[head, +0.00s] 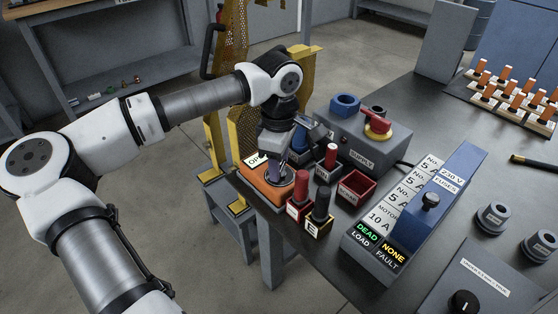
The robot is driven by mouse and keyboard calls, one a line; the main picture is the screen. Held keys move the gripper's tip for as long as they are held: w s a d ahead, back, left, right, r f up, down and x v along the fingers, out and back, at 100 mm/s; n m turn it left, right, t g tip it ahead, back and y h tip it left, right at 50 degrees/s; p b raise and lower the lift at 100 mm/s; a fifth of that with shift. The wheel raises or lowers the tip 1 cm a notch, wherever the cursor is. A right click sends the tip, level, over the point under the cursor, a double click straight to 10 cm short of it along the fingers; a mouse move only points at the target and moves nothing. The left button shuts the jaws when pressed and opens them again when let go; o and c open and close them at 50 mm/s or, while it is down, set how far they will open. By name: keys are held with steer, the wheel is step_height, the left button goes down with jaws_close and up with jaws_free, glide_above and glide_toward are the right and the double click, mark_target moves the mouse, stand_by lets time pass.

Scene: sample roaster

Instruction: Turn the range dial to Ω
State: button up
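An orange meter (262,191) lies at the near-left corner of the grey bench. A pale label or display on it shows dark letters beginning with "O", and my gripper covers the rest. Its round dark range dial (287,180) shows only in part, beneath my gripper (276,170). My gripper points down over the dial, with its fingertips at or very near it. I cannot tell whether the fingers touch the dial, or whether they are open or shut. The dial's pointer and markings are hidden or too small to read.
Small boxes with red and black probes (320,203) stand close right of the meter. A grey supply box (362,140) with a red knob stands behind. A blue fuse panel (440,195) and a grey box with a black knob (465,301) are further right.

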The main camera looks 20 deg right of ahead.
steer(key=o, duration=0.3)
step_height(320, 180, up, 14)
steer(key=shift+f+p, duration=0.1)
steer(key=shift+p, duration=0.55)
